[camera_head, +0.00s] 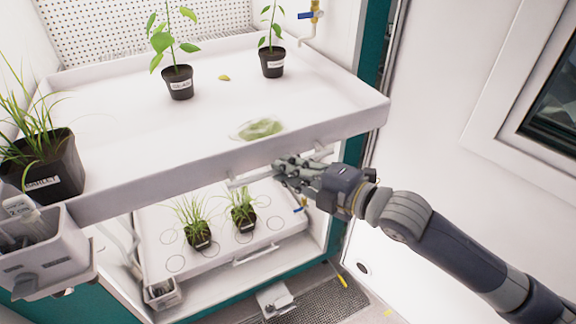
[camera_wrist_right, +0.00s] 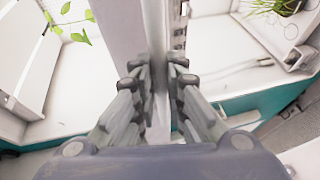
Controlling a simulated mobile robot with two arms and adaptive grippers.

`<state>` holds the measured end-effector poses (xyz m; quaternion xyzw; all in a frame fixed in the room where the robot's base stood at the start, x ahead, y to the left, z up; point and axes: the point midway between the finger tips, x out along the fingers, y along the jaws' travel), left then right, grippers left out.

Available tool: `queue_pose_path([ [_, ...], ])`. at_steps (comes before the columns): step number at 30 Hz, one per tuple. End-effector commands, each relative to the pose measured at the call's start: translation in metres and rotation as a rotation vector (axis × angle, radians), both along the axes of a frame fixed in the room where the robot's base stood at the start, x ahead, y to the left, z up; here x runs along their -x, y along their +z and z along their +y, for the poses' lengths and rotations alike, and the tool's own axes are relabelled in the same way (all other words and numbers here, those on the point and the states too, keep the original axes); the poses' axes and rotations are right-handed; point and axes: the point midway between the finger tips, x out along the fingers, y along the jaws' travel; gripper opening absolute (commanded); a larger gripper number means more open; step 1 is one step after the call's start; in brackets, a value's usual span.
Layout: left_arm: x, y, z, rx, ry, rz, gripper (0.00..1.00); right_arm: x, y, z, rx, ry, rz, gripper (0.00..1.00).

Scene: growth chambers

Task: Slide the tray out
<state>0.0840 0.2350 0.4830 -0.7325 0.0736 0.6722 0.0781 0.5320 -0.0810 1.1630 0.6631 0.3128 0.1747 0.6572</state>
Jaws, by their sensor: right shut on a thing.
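The upper white tray (camera_head: 300,100) sticks out of the growth chamber and carries potted plants. My right gripper (camera_head: 283,172) is at the tray's front side, below its rim, shut on the tray's handle (camera_head: 245,179). In the right wrist view, my gripper's fingers (camera_wrist_right: 158,90) close from both sides on a pale bar (camera_wrist_right: 158,60). The fingers hide part of the handle. A lower tray (camera_head: 215,255) with its own handle (camera_head: 262,254) sits inside the chamber beneath. My left gripper is not in view.
A grey bin (camera_head: 40,255) hangs at the left corner. A wall with a window (camera_head: 540,110) is at the right.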

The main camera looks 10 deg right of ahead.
Motion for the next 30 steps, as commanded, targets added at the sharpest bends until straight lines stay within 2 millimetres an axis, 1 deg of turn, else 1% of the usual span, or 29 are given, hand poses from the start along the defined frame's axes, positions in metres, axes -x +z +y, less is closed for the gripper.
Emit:
queue_pose_path([
  [1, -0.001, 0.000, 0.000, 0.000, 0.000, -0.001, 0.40, 0.001, -0.003, 0.000, 0.002, 0.000, 0.006, 0.00],
  [10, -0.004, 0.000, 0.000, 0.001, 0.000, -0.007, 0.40, 0.001, -0.003, 0.000, 0.002, 0.000, 0.006, 0.00],
  [11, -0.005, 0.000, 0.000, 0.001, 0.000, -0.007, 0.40, 0.001, -0.003, 0.000, 0.002, 0.000, 0.006, 0.19],
  [12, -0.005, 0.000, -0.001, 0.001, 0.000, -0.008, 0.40, 0.001, -0.003, 0.000, 0.002, 0.000, 0.006, 0.28],
  [13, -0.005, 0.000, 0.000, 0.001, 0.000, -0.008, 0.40, 0.001, -0.002, 0.000, 0.002, 0.000, 0.006, 0.32],
  [24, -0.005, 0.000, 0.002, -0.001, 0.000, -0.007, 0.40, 0.001, -0.001, -0.001, 0.001, -0.001, 0.001, 0.32],
  [26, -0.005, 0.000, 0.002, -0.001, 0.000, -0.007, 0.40, 0.003, 0.000, -0.004, 0.002, -0.002, 0.001, 0.32],
  [30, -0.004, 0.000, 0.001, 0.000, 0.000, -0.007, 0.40, 0.014, 0.001, -0.013, 0.005, -0.002, 0.002, 0.32],
])
